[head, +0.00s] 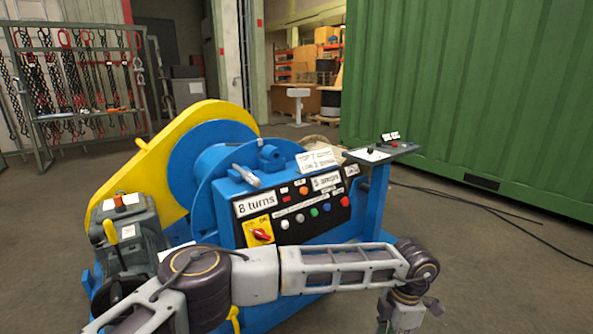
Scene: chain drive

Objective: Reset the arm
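My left arm comes in from the lower left and lies across the front of a blue and yellow chain-drive machine. Its far end bends down at the lower right and is cut off by the bottom edge, so the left gripper's fingers do not show. My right arm and gripper are not in view. The machine has a yellow guard (150,150), a blue drum (205,140) and a black control panel (300,215). A red rotary switch (262,235) sits on a yellow plate, beside several coloured buttons. A grey lever (246,177) lies above the panel.
A grey motor (140,240) stands at the machine's left. A small side table (400,151) holds a control with a red knob. A green container (470,90) fills the right. A chain rack (85,75) stands back left. Cables (485,208) lie on open floor at right.

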